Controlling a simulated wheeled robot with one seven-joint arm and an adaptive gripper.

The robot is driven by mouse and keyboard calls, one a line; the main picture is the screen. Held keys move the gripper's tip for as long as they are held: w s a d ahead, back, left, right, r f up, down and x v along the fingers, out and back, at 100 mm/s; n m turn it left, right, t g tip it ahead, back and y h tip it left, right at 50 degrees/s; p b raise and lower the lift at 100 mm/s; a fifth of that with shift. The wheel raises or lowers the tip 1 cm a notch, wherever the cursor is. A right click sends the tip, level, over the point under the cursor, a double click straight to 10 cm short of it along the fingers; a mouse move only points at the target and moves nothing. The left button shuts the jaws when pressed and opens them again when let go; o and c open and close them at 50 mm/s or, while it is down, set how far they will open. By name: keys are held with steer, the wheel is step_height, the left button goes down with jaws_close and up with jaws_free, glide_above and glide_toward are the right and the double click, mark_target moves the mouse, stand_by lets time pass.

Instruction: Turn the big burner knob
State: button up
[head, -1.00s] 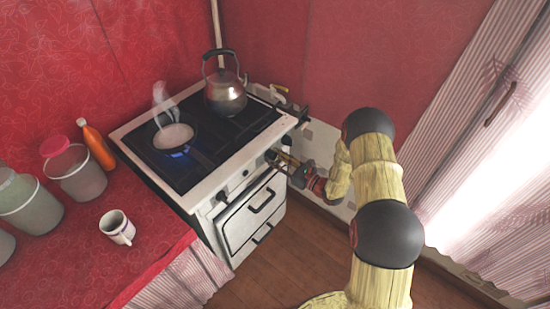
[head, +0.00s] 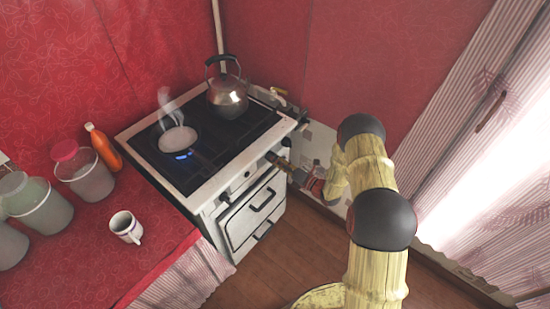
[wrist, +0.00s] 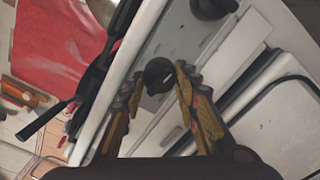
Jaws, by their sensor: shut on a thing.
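The white stove (head: 195,199) stands against the red wall, with its control panel on the front below the black hob. In the wrist view a black knob (wrist: 160,75) sits between the tips of my gripper (wrist: 165,78), which is shut on it. A second black knob (wrist: 212,8) shows beside it on the panel, apart from the fingers. I cannot tell the marking on either knob.
A pan (head: 178,139) steams over a blue flame on the hob, and a kettle (head: 227,97) stands at the back. A mug (head: 126,227), an orange bottle (head: 104,148) and several jars stand on the red counter (head: 75,255) at left. The wooden floor in front is clear.

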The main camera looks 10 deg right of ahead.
steer(key=m+p, duration=0.2)
steer(key=m, duration=0.5)
steer(key=shift+r, duration=0.1)
stand_by(0.5)
steer(key=o, duration=1.2)
steer(key=shift+c, duration=0.2)
